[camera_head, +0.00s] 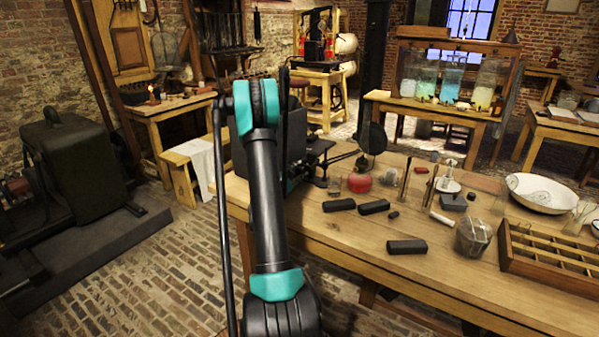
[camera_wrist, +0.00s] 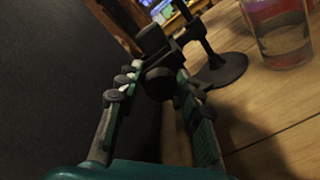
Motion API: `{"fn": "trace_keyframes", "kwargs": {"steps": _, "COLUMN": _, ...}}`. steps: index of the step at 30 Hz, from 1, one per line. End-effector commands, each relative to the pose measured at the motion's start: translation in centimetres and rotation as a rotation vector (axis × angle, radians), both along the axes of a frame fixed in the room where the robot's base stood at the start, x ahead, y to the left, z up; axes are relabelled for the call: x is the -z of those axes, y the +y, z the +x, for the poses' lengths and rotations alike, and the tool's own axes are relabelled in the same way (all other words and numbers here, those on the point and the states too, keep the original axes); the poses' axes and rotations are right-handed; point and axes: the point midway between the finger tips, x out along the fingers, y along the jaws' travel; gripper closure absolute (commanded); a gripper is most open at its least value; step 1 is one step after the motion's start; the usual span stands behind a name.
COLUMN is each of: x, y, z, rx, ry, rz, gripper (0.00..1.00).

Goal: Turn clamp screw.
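In the wrist view, a small black clamp stand has a round base (camera_wrist: 222,70) and an upright rod (camera_wrist: 193,30). A dark clamp with a round black screw knob (camera_wrist: 160,82) is on it. My gripper (camera_wrist: 158,78) has its two teal-and-grey fingers apart, one on either side of the knob. Whether both fingers press on the knob is unclear. In the head view, the dark clamp stand (camera_head: 320,181) is at the left end of the wooden table. My arm hides most of my gripper there.
On the table (camera_head: 350,235) are black blocks (camera_head: 407,247), a red lidded pot (camera_head: 360,182), a white bowl (camera_head: 541,193) and a divided wooden tray (camera_head: 550,250). The table's near left part is clear.

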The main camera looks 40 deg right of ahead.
Motion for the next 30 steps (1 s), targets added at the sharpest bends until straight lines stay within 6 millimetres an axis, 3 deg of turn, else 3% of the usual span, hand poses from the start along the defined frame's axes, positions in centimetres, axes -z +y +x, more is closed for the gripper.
{"fn": "trace_keyframes", "kwargs": {"steps": 1, "x": 0.00, "y": -0.01, "z": 0.00, "rx": 0.000, "ry": 0.000, "rz": 0.000, "gripper": 0.73}}
{"fn": "trace_keyframes", "kwargs": {"steps": 8, "x": -0.02, "y": 0.00, "z": 0.02, "rx": 0.000, "ry": 0.000, "rz": 0.000, "gripper": 1.00}}
{"fn": "trace_keyframes", "kwargs": {"steps": 20, "x": -0.04, "y": 0.01, "z": 0.06, "rx": -0.001, "ry": 0.082, "rz": -0.035, "gripper": 1.00}}
{"fn": "trace_keyframes", "kwargs": {"steps": 30, "x": -0.05, "y": 0.04, "z": 0.09, "rx": -0.003, "ry": 0.337, "rz": -0.140, "gripper": 1.00}}
